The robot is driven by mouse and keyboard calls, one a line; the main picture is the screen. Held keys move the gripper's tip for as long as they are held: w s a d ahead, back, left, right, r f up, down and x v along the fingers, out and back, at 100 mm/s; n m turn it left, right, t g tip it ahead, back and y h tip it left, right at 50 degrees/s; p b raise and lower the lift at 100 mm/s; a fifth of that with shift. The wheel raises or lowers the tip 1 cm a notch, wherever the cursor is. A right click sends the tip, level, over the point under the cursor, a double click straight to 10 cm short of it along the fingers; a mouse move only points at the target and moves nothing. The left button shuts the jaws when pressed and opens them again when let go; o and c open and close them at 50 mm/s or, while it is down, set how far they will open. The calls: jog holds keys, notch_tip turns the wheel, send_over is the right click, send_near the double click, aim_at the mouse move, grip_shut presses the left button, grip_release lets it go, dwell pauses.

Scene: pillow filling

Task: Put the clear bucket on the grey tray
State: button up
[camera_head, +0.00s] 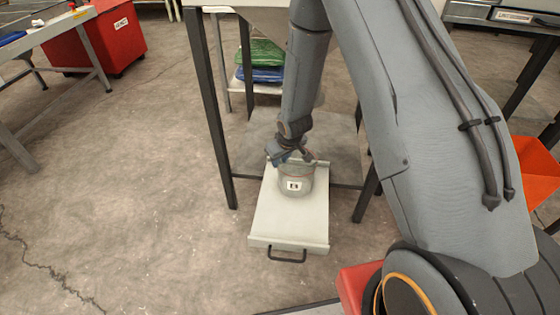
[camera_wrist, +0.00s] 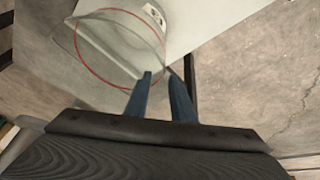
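The clear bucket (camera_head: 295,181), with a black-and-white label and a red ring near its rim, appears to stand upright on the grey tray (camera_head: 288,226), toward its far end. In the wrist view the bucket (camera_wrist: 112,42) is seen from above and looks empty. My gripper (camera_head: 291,157) is at the bucket's rim, fingers pointing down. In the wrist view my gripper (camera_wrist: 158,76) has its two blue fingers apart, with the rim's edge close to the tips. I cannot see contact clearly. The tray also shows in the wrist view (camera_wrist: 199,22).
The tray has a black handle (camera_head: 287,258) at its near end and lies low between dark table legs (camera_head: 213,110). Folded green and blue cloths (camera_head: 262,62) lie on a shelf behind. A red bin (camera_head: 97,43) stands at left. Open floor lies left of the tray.

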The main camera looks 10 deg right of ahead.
jog(key=s+d+r+m+h+p, duration=0.15)
jog(key=s+r, duration=0.25)
jog(key=r, duration=0.4)
jog(key=s+d+r+g, duration=0.1)
jog(key=s+d+r, duration=0.1)
jog(key=s+r, duration=0.4)
jog(key=s+d+r+m+p, duration=0.1)
jog(key=s+d+r, duration=0.15)
jog(key=r, duration=0.65)
jog(key=s+r+m+g, duration=0.1)
jog(key=s+r, duration=0.4)
jog(key=s, duration=0.4)
jog(key=s+a+r+m+g, duration=0.1)
jog(key=s+r, duration=0.3)
jog(key=s, duration=0.6)
jog(key=shift+a+r+g+y, duration=0.35)
jog(key=shift+g+y, duration=0.1)
jog(key=shift+g, duration=0.25)
jog(key=shift+d+r, duration=0.1)
jog(key=shift+r, duration=0.05)
jog(key=r+p, duration=0.2)
jog(key=p, duration=0.1)
jog(key=d+r+p, duration=0.1)
jog(key=p, duration=0.3)
jog(key=s+r+p, duration=0.1)
jog(key=r+p, duration=0.1)
jog(key=p, duration=0.2)
jog(key=shift+s+d+r, duration=0.1)
jog(key=shift+d+r, duration=0.2)
